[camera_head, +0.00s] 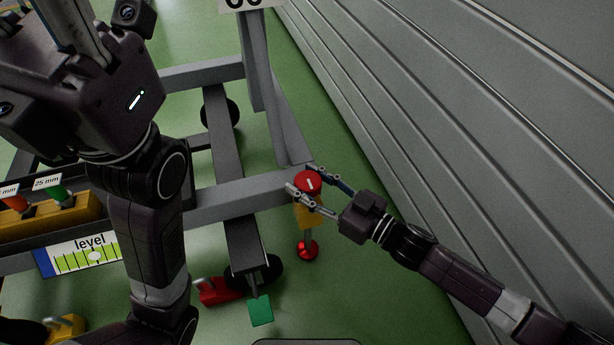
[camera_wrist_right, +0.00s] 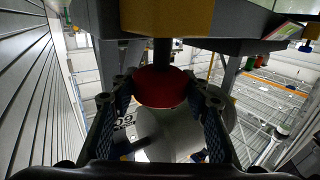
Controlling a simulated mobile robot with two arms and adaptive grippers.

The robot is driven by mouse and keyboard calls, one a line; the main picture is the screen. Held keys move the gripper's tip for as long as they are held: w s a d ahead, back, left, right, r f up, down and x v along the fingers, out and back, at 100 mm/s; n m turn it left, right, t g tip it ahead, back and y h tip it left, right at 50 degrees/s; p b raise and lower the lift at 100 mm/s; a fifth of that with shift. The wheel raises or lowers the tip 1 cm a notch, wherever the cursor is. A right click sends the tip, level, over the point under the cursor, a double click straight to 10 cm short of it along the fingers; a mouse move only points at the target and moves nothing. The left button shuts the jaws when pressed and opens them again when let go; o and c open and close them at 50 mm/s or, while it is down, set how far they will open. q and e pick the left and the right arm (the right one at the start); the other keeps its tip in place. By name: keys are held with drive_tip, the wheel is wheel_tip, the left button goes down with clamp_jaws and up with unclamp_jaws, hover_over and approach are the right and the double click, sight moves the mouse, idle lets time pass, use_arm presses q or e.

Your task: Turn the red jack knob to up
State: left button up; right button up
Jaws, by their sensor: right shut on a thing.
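The red jack knob (camera_head: 307,182) sits on top of a yellow jack body (camera_head: 306,216) at the end of the grey frame's crossbar. A short white mark shows on the knob's face. My right gripper (camera_head: 313,186) comes in from the right with its fingers on either side of the knob and is shut on it. In the right wrist view the red knob (camera_wrist_right: 161,87) lies between the two dark fingers (camera_wrist_right: 163,98). My left gripper (camera_head: 75,60) is at the upper left, large and close to the camera; its fingertips are out of the picture.
A red foot (camera_head: 307,251) is below the jack. The grey stand (camera_head: 235,196) carries a level gauge (camera_head: 90,256) and a tray with orange and green pieces. A red block (camera_head: 220,291) and a green tag (camera_head: 260,310) are below. A grey slatted wall (camera_head: 470,130) runs along the right.

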sight(319, 190)
drive_tip(key=o, duration=1.2)
drive_tip(key=shift+c, duration=0.2)
drive_tip(key=v, duration=0.7)
drive_tip(key=shift+s+d, duration=0.15)
drive_tip(key=shift+d, duration=0.1)
